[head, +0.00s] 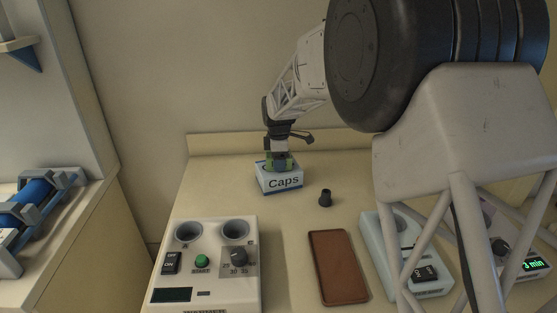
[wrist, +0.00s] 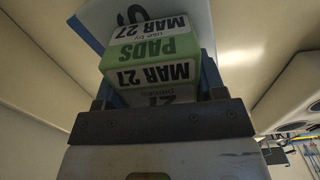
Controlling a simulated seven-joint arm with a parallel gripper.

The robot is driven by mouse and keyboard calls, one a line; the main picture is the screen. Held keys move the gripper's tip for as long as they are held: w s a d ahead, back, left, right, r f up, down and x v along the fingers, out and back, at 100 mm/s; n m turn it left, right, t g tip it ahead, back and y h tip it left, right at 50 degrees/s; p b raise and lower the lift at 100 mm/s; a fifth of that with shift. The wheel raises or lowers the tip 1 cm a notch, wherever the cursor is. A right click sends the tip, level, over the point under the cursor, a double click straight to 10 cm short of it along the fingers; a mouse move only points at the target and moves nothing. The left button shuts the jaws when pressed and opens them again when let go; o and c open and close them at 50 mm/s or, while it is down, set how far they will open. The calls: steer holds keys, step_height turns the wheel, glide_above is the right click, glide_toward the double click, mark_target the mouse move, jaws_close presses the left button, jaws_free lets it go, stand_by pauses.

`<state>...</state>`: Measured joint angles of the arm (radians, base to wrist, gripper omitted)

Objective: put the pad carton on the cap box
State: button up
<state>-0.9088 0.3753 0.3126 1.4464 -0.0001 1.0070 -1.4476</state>
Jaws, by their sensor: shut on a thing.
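The cap box (head: 281,181), white and light blue with "Caps" on its front, stands on the counter at the back. My gripper (head: 279,163) is right above it, pointing down. It is shut on the green and white pad carton (wrist: 156,50), which reads "PADS" and "MAR 27" in the wrist view. In the head view the carton is mostly hidden by the gripper, with green edges at the box's top. The cap box's pale face (wrist: 185,12) shows behind the carton in the wrist view. I cannot tell whether carton and box touch.
A brown tray (head: 338,267) lies in front. A white warmer with two wells (head: 208,262) is at front left, and a pale device (head: 407,255) at right. The counter left of the box is clear.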

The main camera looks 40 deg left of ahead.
steer(key=o, duration=1)
step_height(320, 180, up, 12)
steer(key=shift+r, duration=0.15)
stand_by(0.3)
steer(key=shift+d, duration=0.1)
stand_by(0.7)
